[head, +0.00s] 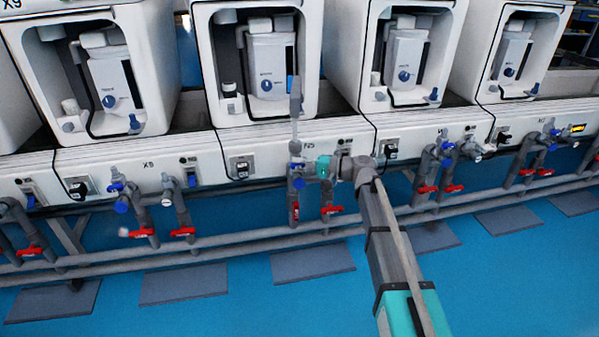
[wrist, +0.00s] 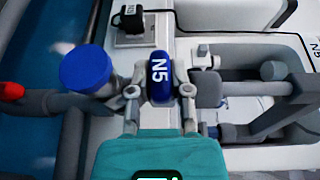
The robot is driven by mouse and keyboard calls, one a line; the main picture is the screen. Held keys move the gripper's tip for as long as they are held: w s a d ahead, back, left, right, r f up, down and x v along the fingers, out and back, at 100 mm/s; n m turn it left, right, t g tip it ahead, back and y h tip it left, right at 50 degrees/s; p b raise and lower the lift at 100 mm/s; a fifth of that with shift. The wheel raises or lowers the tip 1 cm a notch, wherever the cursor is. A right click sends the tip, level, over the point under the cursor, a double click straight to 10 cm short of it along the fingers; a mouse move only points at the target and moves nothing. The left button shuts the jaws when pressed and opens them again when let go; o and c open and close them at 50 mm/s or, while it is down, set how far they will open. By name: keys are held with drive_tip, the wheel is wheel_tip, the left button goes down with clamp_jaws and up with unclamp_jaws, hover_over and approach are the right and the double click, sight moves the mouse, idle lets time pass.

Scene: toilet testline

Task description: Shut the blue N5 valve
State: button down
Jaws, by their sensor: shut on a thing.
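The blue N5 valve handle (wrist: 160,77) shows in the middle of the wrist view, with white "N5" lettering running along it. My gripper (wrist: 160,90) is shut on this handle, with one grey finger on each side of it. In the head view my gripper (head: 316,168) reaches the pipework under the N5 station from the right. The valve handle is hard to make out there, small and partly covered by the gripper. A round blue cap (wrist: 86,69) sits on the pipe just left of the gripper in the wrist view.
Red-handled valves (head: 331,209) hang on the lower pipes below the gripper. A long grey pipe (head: 240,238) runs across the front. White test stations (head: 262,60) stand in a row behind. The blue floor (head: 500,270) in front is mostly open, with grey mats (head: 312,262).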

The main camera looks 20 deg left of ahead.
drive_tip(key=shift+d, duration=0.1)
idle(0.3)
drive_tip(key=c, duration=0.6)
unclamp_jaws()
drive_tip(key=shift+o, duration=0.2)
drive_tip(key=w+d, duration=0.2)
drive_tip(key=d, duration=0.9)
drive_tip(key=shift+d, duration=0.4)
